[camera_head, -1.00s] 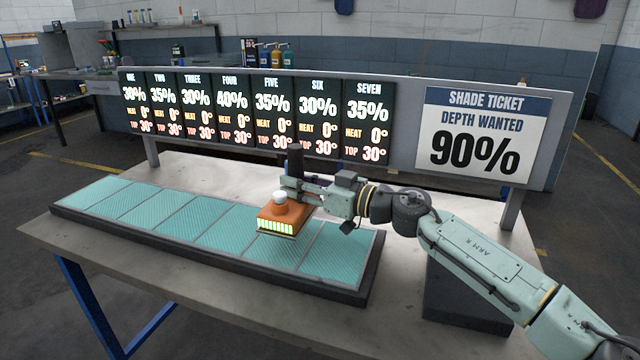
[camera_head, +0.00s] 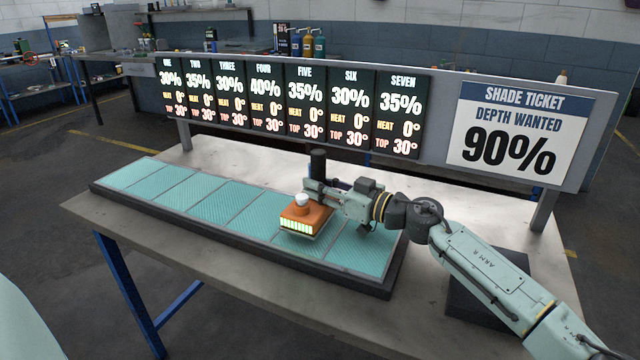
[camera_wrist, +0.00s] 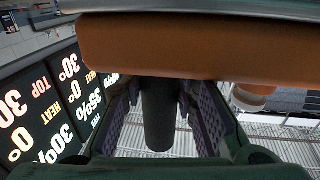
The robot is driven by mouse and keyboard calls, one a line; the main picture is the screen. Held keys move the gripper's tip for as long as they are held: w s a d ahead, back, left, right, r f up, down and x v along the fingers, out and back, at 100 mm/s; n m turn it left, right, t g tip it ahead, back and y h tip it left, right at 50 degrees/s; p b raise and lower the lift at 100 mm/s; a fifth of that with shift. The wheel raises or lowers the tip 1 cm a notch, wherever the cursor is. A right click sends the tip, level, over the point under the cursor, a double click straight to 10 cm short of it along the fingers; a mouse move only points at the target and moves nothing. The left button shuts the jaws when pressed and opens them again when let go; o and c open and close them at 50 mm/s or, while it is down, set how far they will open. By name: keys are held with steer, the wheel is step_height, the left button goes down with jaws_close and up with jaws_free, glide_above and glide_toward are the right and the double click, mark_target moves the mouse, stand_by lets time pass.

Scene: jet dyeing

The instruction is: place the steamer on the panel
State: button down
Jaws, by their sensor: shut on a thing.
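The steamer (camera_head: 304,220) is an orange block with a white knob, a row of lit pale-green bars on its front and a dark upright handle (camera_head: 318,163). My gripper (camera_head: 316,187) is shut on this handle. In the wrist view the dark handle (camera_wrist: 158,115) stands between the fingers, and the orange body (camera_wrist: 190,48) fills the top. The panel (camera_head: 188,213) is a long teal ribbed surface split into several sections in a dark frame. The steamer is over its right part, near the second section from the right end. I cannot tell whether its underside touches the panel.
A display board (camera_head: 438,95) stands behind the panel, with numbered readouts and a shade ticket (camera_head: 515,135) reading 90%. A dark block (camera_head: 490,290) sits on the table under my arm. The bare tabletop (camera_head: 225,152) is clear between panel and board.

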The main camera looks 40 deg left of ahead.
steer(key=shift+f, duration=0.45)
steer(key=c, duration=1.3)
jaws_free()
steer(key=shift+s+f, duration=0.15)
steer(key=shift+f, duration=0.1)
steer(key=shift+r, duration=0.1)
steer(key=shift+r, duration=0.4)
steer(key=d+b, duration=0.1)
steer(key=d, duration=0.3)
steer(key=d+b, duration=0.1)
steer(key=d, duration=0.3)
steer(key=w+d+b, duration=0.1)
steer(key=d, duration=0.3)
steer(key=shift+w+r+b, duration=0.1)
steer(key=shift+r+b, duration=0.2)
steer(key=shift+b, duration=0.05)
